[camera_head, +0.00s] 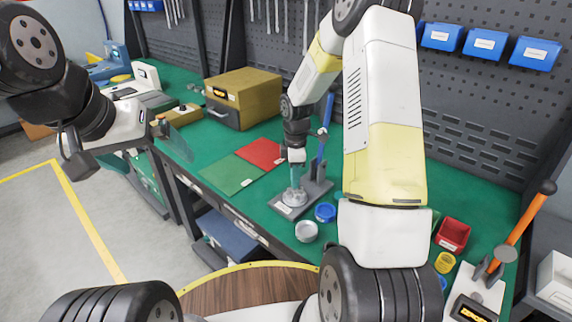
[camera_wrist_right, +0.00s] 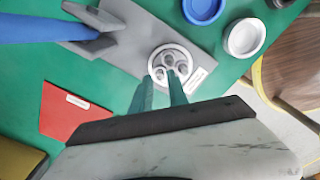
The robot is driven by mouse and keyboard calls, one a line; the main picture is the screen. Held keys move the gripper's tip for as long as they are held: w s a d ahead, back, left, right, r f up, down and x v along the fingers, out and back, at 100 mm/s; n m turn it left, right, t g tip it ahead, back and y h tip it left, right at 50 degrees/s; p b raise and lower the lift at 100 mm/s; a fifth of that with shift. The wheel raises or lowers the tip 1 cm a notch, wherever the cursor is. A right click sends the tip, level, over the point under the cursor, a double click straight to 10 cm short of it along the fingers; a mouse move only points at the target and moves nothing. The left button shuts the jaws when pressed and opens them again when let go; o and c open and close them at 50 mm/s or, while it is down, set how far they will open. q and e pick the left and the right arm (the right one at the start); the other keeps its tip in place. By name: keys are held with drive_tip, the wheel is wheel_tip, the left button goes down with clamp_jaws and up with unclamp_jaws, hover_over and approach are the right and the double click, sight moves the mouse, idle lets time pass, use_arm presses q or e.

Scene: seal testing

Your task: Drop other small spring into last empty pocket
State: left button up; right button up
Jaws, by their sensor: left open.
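A round pale holder (camera_head: 294,198) with several round pockets stands on a grey base plate (camera_head: 281,206) on the green bench; it also shows in the right wrist view (camera_wrist_right: 172,50). My right gripper (camera_head: 294,177) points down right over it. In the wrist view its two teal fingers (camera_wrist_right: 160,80) stand a little apart at the holder's near edge. A round shape shows between the fingertips, and I cannot tell whether it is a held spring or a pocket. What fills each pocket is too small to make out. My left gripper (camera_head: 158,128) is open and empty, off to the left.
A blue lid (camera_head: 325,212) and a silvery round cup (camera_head: 306,231) stand near the holder at the front. A blue-handled lever (camera_head: 326,118) rises behind it. Red (camera_head: 261,153) and green (camera_head: 231,174) mats lie to the left. A red bin (camera_head: 452,235) stands at right.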

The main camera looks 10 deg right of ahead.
drive_tip(key=shift+r, duration=0.1)
drive_tip(key=shift+r, duration=1.7)
drive_tip(key=o, duration=0.6)
drive_tip(key=shift+c, duration=0.2)
drive_tip(key=shift+r, duration=1.45)
